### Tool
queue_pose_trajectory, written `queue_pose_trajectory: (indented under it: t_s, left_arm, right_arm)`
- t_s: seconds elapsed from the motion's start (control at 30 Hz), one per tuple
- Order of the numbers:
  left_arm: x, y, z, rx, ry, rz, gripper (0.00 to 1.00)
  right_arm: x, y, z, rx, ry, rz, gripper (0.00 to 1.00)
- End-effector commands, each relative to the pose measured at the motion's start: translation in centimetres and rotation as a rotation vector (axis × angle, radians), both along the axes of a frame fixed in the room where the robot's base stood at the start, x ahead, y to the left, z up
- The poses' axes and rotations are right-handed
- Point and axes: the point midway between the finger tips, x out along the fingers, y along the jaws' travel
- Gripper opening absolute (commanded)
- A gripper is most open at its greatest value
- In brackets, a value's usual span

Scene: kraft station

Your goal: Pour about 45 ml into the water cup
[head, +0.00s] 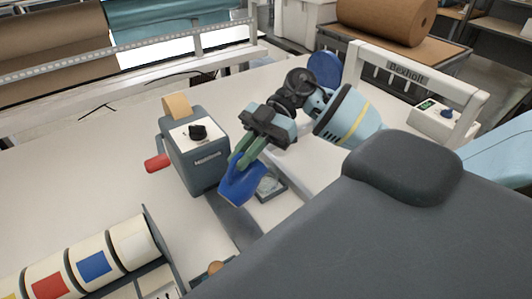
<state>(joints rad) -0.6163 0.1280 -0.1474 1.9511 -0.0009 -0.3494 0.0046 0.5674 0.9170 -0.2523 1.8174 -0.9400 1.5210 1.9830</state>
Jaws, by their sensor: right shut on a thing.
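My right gripper (251,155) reaches in from the right and is shut on a blue jug (240,184). The jug is held tilted, in front of the right side of the grey machine (193,152). Just right of the jug is a small clear cup or dish (268,186), which looks like the water cup. It sits in a dark square tray (282,195) and is partly hidden by the jug. I cannot tell how much liquid is in the jug or cup. My left gripper is not in view.
The grey machine has a black knob, a tan roll (177,106) and a red handle (157,163). A rack of coloured-label rolls (95,265) stands at the lower left. The white table (110,185) is clear at left.

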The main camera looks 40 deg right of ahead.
Motion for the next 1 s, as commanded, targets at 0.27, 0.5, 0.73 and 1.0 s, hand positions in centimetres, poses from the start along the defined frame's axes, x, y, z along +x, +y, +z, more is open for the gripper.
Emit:
queue_pose_trajectory:
  t_s: [0.27,0.5,0.73,1.0]
  left_arm:
    - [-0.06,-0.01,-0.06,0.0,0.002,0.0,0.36]
    - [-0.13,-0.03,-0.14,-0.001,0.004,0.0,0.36]
    - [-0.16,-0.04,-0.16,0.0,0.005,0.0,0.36]
    - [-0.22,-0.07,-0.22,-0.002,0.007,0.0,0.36]
  right_arm:
    - [0.02,-0.12,0.15,0.018,0.002,-0.001,0.0]
    - [0.06,-0.27,0.21,0.033,0.004,0.0,0.0]
    - [0.09,-0.54,0.3,0.048,0.007,0.0,0.0]
    - [0.14,-0.82,0.35,0.064,0.011,0.0,0.0]
